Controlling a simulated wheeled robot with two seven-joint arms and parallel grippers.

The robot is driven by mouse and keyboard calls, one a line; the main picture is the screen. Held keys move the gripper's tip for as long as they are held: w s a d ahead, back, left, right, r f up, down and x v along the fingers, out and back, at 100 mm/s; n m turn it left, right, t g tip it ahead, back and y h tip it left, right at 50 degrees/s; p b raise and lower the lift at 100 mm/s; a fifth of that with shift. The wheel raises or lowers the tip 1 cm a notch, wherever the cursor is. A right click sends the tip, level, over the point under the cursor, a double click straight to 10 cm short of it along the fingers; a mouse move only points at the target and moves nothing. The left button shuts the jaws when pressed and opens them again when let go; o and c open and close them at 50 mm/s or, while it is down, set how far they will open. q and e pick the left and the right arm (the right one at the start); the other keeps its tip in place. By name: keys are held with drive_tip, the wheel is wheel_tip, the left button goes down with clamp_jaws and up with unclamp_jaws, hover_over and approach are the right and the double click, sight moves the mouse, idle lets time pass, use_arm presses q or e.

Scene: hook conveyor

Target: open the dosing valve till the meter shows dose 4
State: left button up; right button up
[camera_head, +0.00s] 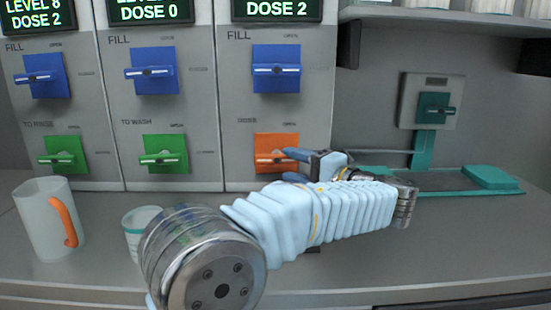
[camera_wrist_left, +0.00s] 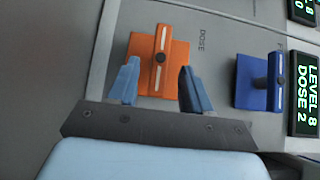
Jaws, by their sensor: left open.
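In the left wrist view the orange valve (camera_wrist_left: 178,62) is beside the word DOSE. My left gripper (camera_head: 291,166) is at the valve's right side. Its blue fingers (camera_wrist_left: 159,70) are open on either side of the handle bar, apart from it. The meter (camera_head: 277,9) above that panel reads DOSE 2; the left wrist view shows LEVEL 8, DOSE 2 on it (camera_wrist_left: 304,92). My right gripper is out of view.
A blue FILL valve (camera_head: 276,60) is above the orange one. Other panels carry blue valves (camera_head: 152,72) and green valves (camera_head: 166,150). A mug with an orange handle (camera_head: 45,215) and a cup (camera_head: 140,222) stand on the counter. A teal valve (camera_head: 432,105) is on the right wall.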

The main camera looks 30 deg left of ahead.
sight(279, 161)
use_arm(q)
drive_tip(key=x, duration=0.5)
drive_tip(key=shift+w+a, duration=0.1)
drive_tip(key=shift+a, duration=0.15)
clamp_jaws()
